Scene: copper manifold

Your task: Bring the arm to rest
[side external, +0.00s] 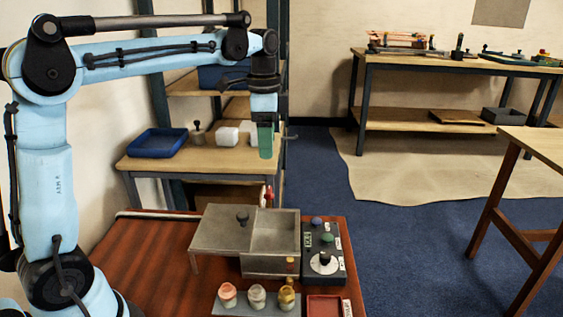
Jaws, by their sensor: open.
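My gripper (265,140) hangs from my raised light-blue arm in the side external view, fingers pointing down. It is above the far part of the reddish-brown table (150,262), clear of everything on it. The gripper is open, and I see nothing held in it. The gap between its fingers is hard to make out from this side.
A grey box with a knobbed lid (220,229) stands below, beside a dark control panel (323,252). Several small jars (257,297) and a red tray (324,306) are in front. Shelves with a blue tray (157,142) stand behind. A workbench (440,66) is at the back right.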

